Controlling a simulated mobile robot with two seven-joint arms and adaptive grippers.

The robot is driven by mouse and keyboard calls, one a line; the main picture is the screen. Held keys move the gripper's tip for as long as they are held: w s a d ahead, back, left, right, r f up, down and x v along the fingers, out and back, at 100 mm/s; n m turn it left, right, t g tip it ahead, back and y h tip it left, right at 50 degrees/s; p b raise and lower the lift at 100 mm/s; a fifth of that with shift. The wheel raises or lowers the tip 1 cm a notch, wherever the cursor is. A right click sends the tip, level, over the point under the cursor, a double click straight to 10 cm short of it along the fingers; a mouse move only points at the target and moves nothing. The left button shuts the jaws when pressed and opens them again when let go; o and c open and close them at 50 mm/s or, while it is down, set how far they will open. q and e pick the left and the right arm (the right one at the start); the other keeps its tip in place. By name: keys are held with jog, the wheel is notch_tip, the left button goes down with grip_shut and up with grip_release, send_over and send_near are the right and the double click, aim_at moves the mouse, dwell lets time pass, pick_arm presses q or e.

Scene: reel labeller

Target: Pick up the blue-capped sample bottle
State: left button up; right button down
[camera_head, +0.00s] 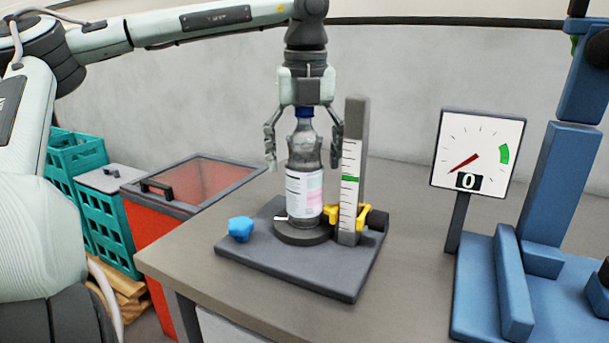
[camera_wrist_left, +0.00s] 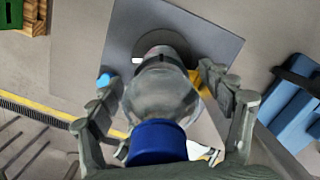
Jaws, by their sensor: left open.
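The blue-capped sample bottle (camera_head: 304,180) stands upright on a round dark disc (camera_head: 301,233) on a grey base plate (camera_head: 345,286). It is clear, with a white and pink label. My left gripper (camera_head: 304,158) points down over it, open, with one finger on each side of the bottle's upper part. In the left wrist view the blue cap (camera_wrist_left: 158,142) and clear shoulder (camera_wrist_left: 160,98) lie between the open fingers (camera_wrist_left: 165,105). I cannot tell whether a finger touches the bottle. My right gripper is not in view.
A scale post (camera_head: 349,190) with a yellow clamp (camera_head: 336,214) stands close right of the bottle. A blue knob (camera_head: 240,228) sits on the plate's left. A dial gauge (camera_head: 478,152) and blue machine (camera_head: 540,200) stand right. A red bin (camera_head: 165,240) and green crates (camera_head: 105,220) are left.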

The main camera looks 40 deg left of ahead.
pick_arm(q)
jog(key=shift+r, duration=0.1)
jog(key=c, duration=1.7)
jog(key=shift+c, duration=0.2)
